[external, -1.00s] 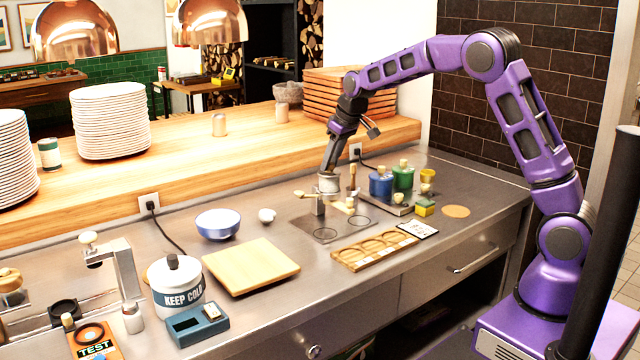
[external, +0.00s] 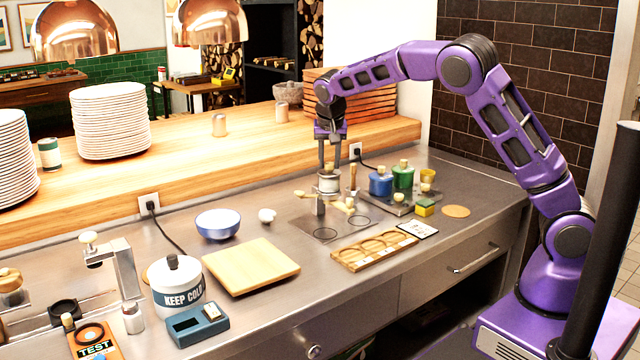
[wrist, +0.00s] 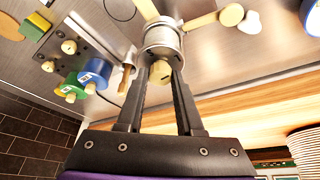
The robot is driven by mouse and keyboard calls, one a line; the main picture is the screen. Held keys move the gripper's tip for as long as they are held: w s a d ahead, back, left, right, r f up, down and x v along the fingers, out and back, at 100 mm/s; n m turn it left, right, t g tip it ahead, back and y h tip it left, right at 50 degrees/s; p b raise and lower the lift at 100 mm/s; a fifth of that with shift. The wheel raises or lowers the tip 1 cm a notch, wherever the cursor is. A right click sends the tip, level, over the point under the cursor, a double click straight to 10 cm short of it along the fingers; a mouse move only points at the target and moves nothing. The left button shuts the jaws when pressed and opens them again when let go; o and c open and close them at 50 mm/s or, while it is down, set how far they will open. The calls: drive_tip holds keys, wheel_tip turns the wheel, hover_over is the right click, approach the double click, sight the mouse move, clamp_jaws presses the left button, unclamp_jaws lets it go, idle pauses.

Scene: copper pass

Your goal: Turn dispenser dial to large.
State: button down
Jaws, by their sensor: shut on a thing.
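The dispenser (external: 329,184), a short metal cylinder on a post, stands on the steel counter; it also shows in the wrist view (wrist: 162,38). Wooden-ended handles stick out low on it. A pale rounded knob (wrist: 161,72), apparently its dial, sits at the cylinder's upper end. My gripper (external: 328,171) points straight down over the dispenser. In the wrist view my gripper (wrist: 163,69) has its fingers on either side of the knob, shut on it. I cannot read any size marks, so the dial's setting cannot be told.
Blue (external: 381,186) and green (external: 403,177) containers stand close at right. A wooden tray with round hollows (external: 374,251) lies in front. A blue bowl (external: 218,224) and a cutting board (external: 251,267) are at left. The raised wooden shelf (external: 240,150) runs behind.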

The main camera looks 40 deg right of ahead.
drive_tip(key=shift+m, duration=0.5)
drive_tip(key=c, duration=0.5)
unclamp_jaws()
drive_tip(key=shift+c, duration=0.2)
drive_tip(key=v, duration=1.7)
drive_tip(key=shift+w+a+r, duration=0.2)
drive_tip(key=shift+a, duration=0.15)
